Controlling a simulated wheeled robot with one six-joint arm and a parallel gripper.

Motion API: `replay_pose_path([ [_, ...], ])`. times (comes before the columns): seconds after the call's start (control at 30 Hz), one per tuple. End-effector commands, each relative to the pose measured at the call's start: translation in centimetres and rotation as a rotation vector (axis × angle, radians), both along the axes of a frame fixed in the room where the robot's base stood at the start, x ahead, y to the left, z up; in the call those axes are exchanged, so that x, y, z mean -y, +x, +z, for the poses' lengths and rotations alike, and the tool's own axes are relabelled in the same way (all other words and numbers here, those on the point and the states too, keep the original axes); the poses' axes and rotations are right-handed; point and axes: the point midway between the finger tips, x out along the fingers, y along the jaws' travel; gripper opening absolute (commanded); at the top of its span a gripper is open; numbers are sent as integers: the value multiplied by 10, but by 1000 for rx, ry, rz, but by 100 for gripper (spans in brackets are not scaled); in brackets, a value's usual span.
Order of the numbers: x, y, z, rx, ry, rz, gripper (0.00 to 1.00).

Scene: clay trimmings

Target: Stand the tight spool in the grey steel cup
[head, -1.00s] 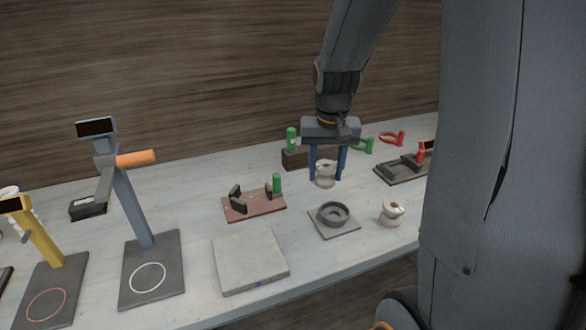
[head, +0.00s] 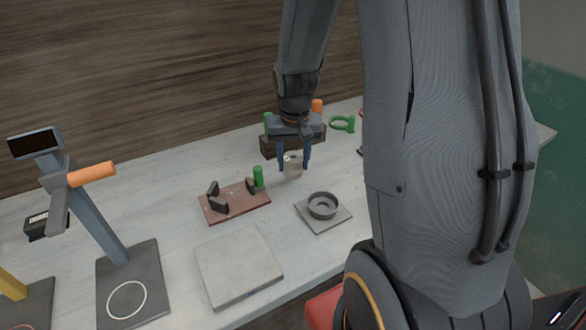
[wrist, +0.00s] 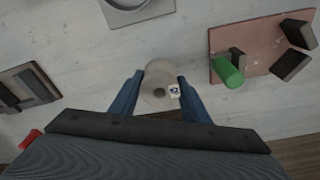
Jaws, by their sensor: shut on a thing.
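My gripper (head: 294,168) is shut on a pale beige spool (head: 292,158), its fingers on either side. In the wrist view the spool (wrist: 158,92) sits between the fingertips, with a small white label with a dark mark at its right. The head view does not clearly show whether it touches the table. The round grey cup (head: 322,213) stands on a square grey base (head: 336,222), nearer the camera and right of the gripper. Part of it shows at the top edge of the wrist view (wrist: 124,4). The cup looks empty.
A reddish board (head: 238,207) with dark blocks and a green cylinder (head: 258,176) lies left of the cup. A pale square slab (head: 238,268) lies nearer. A grey stand (head: 95,215) with an orange handle rises at left.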

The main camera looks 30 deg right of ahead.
Motion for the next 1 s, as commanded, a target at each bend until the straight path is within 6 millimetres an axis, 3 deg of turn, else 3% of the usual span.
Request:
replay_pose_path([
  [0.2,0,-1,-27,-2,1,-1,13],
  [0.67,0,0,-35,-1,0,-1,13],
  [0.7,0,0,-34,-1,0,-1,49],
  [0.77,0,-1,-34,-1,0,-1,59],
  [1.0,0,0,-34,-1,0,-1,61],
])
